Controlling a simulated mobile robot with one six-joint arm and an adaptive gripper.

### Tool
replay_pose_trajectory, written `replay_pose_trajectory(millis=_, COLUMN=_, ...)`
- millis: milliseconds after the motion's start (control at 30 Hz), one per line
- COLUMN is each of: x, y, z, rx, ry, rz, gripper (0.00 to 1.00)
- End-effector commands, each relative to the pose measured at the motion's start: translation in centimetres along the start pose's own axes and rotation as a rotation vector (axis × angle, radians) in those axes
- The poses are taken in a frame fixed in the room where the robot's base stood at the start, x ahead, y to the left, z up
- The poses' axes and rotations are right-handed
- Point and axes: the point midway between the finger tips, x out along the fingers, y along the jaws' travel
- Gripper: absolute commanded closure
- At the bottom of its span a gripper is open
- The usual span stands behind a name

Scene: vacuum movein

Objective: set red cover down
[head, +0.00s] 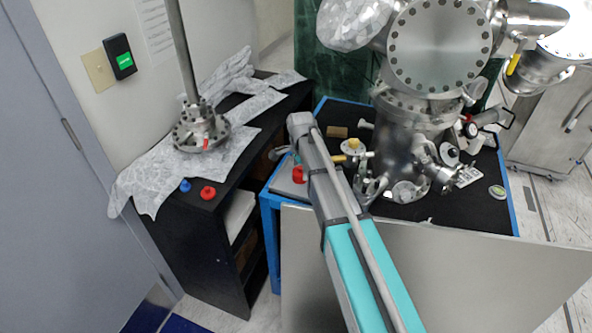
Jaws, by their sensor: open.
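A small round red cover (208,192) rests on the front of the black shelf top (228,172), beside a small blue cap (185,185). Another red piece (299,174) shows at the left end of the blue-edged table, partly behind my arm; I cannot tell what it is. My arm reaches up from the bottom to the gap between shelf and table. My gripper (281,153) is small and mostly hidden at the arm's far end. It is open and apart from the red cover on the shelf.
A steel flange with a tall rod (201,128) stands on crumpled foil (155,178) on the shelf. A large steel vacuum chamber (408,140) stands on the black table with the blue edge (515,210). A pale panel (480,262) fronts the table.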

Motion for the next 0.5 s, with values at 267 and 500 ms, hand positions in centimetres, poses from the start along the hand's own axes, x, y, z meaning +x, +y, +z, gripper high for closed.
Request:
replay_pose_trajectory(millis=267, x=-0.7, y=0.0, z=0.0, rx=0.000, ry=0.000, rz=0.000, gripper=0.00)
replay_pose_trajectory(millis=500, x=-2.3, y=0.0, z=0.0, rx=0.000, ry=0.000, rz=0.000, gripper=0.00)
